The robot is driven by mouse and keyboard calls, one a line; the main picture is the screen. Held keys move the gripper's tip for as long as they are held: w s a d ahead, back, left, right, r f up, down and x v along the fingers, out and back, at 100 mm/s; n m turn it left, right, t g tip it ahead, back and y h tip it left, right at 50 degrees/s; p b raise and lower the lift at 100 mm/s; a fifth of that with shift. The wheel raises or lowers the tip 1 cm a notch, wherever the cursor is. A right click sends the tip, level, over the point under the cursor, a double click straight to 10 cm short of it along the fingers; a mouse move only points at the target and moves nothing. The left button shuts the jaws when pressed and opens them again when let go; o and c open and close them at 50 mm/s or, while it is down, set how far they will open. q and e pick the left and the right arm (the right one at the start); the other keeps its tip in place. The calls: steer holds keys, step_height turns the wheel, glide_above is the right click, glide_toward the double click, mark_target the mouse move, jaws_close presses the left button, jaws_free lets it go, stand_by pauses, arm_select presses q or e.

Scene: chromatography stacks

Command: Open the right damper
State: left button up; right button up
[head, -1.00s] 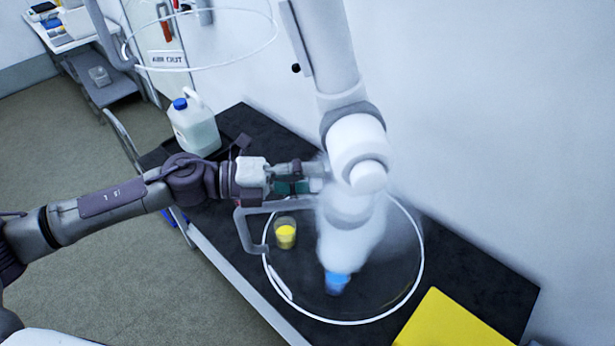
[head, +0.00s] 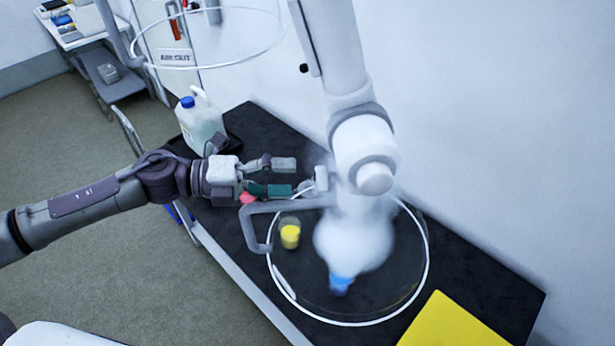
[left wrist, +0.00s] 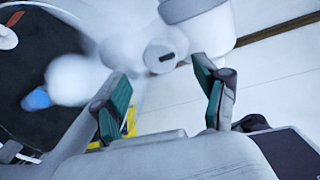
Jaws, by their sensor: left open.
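The right extraction arm (head: 345,60) is a white pipe that comes down from the top, with a thick rounded joint and a clear hood with a white rim (head: 428,262) below. A small pale damper knob (head: 321,179) sticks out from its left side. In the left wrist view the knob (left wrist: 160,55) is a white cylinder end with a dark slot. My left gripper (head: 288,177) is open, its teal-padded fingers pointing at the knob from the left with a gap between. In the left wrist view the gripper (left wrist: 160,86) has nothing between its fingers. My right gripper is not in view.
A grey looped handle (head: 250,232) sits at the hood's rim, just below my fingers. A yellow-filled beaker (head: 290,236) and a blue-capped vessel in white haze (head: 340,284) stand under the hood. A jug (head: 200,122) stands behind my gripper on the black bench (head: 480,262).

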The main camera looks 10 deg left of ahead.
arm_select(q)
steer(key=v, duration=0.6)
steer(key=shift+s+a, duration=0.1)
steer(key=shift+a, duration=0.05)
